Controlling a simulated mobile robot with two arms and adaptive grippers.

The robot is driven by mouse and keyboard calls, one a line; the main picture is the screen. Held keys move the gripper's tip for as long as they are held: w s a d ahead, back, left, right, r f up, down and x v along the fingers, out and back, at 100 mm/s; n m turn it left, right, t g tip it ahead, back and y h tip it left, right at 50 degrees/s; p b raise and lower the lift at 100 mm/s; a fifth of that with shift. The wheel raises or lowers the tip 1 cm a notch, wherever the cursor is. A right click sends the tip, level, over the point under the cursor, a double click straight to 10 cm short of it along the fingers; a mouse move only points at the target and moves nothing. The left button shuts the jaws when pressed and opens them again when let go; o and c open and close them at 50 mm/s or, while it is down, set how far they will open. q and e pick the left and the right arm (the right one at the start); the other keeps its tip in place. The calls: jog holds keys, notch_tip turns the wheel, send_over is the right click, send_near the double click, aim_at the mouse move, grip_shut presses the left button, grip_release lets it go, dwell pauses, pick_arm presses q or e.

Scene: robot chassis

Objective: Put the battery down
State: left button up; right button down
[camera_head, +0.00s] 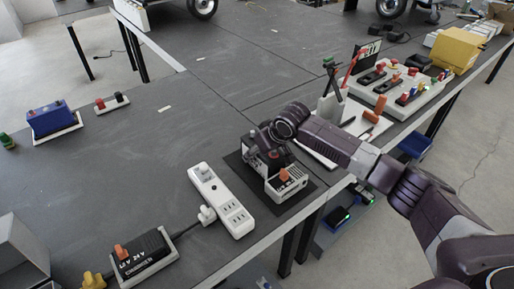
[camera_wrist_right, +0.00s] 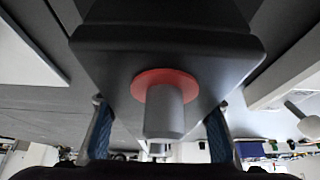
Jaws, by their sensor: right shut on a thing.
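My right gripper (camera_head: 270,150) is over a grey-and-white holder (camera_head: 290,184) with an orange part on top, which stands on a black mat (camera_head: 237,165) near the table's front edge. In the right wrist view the gripper's two blue-padded fingers (camera_wrist_right: 158,135) flank the battery (camera_wrist_right: 130,45), a dark block with a grey terminal in a red ring. The gripper is shut on it. In the head view the gripper and arm mostly hide the battery, so I cannot tell whether it touches the holder. My left gripper is not in view.
A white power strip (camera_head: 222,202) lies left of the mat. A blue device (camera_head: 52,120) stands at the far left. A panel of buttons (camera_head: 400,88) and a yellow box (camera_head: 456,50) are at right. The table's middle is clear.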

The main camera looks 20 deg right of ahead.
jog(key=c, duration=1.4)
grip_release()
jog(key=shift+f, duration=0.1)
jog(key=o, duration=0.4)
jog(key=shift+s, duration=0.15)
